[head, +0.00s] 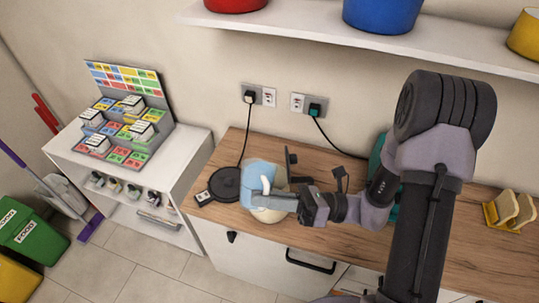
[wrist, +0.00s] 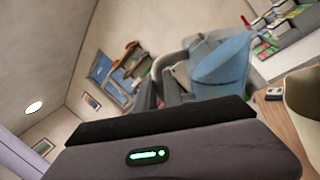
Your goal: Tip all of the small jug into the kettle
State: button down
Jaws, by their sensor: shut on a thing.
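The small jug (head: 259,172) is light blue and sits above the kettle in the head view. In the wrist view the jug (wrist: 222,62) shows at upper right, with its grey-blue handle at the fingers. My gripper (head: 281,199) is shut on the jug, reaching in from the right. The jug looks tilted; its inside and any pour are hidden from me. The cream kettle (head: 269,215) stands on the worktop, below the jug and partly covered by it and my gripper. A rounded edge of the kettle (wrist: 307,95) shows at the right of the wrist view.
A black round plate (head: 226,184) with a cord lies left of the kettle on the wooden worktop (head: 455,225). A teal item (head: 377,158) is partly behind my arm. A shelf (head: 290,22) with pots hangs above. A yellow holder (head: 510,209) stands at right.

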aim_at(269, 178)
jog(key=shift+w+r, duration=0.1)
jog(key=shift+w+d+r+m, duration=0.1)
jog(key=shift+w+r+m, duration=0.1)
jog(key=shift+m, duration=0.1)
jog(key=shift+w+r+p, duration=0.15)
jog(key=shift+r+p, duration=0.05)
jog(key=shift+p, duration=0.15)
jog(key=shift+w+d+r+m+t+y+p, duration=0.15)
jog(key=shift+w+r+m+t+p, duration=0.1)
jog(key=shift+r+m+p, duration=0.4)
jog(key=shift+w+d+r+m+t+y+p, duration=0.1)
jog(key=shift+w+r+m+t+y+p, duration=0.2)
jog(key=shift+m, duration=0.5)
jog(key=shift+w+d+r+m+t+y+p, duration=0.1)
jog(key=shift+w+r+m+p, duration=0.15)
jog(key=shift+r+m+p, duration=0.35)
dwell(0.4)
jog(key=shift+w+d+r+m+t+y+p, duration=0.15)
jog(key=shift+w+r+m+t+p, duration=0.25)
jog(key=shift+m, duration=0.4)
jog(key=shift+w+d+r+m+t+p, duration=0.1)
jog(key=shift+w+r+m+t+p, duration=0.2)
jog(key=shift+r+m+p, duration=0.35)
jog(key=shift+w+d+r+m+t+y+p, duration=0.15)
jog(key=shift+w+r+m+t+p, duration=0.15)
jog(key=shift+m, duration=0.6)
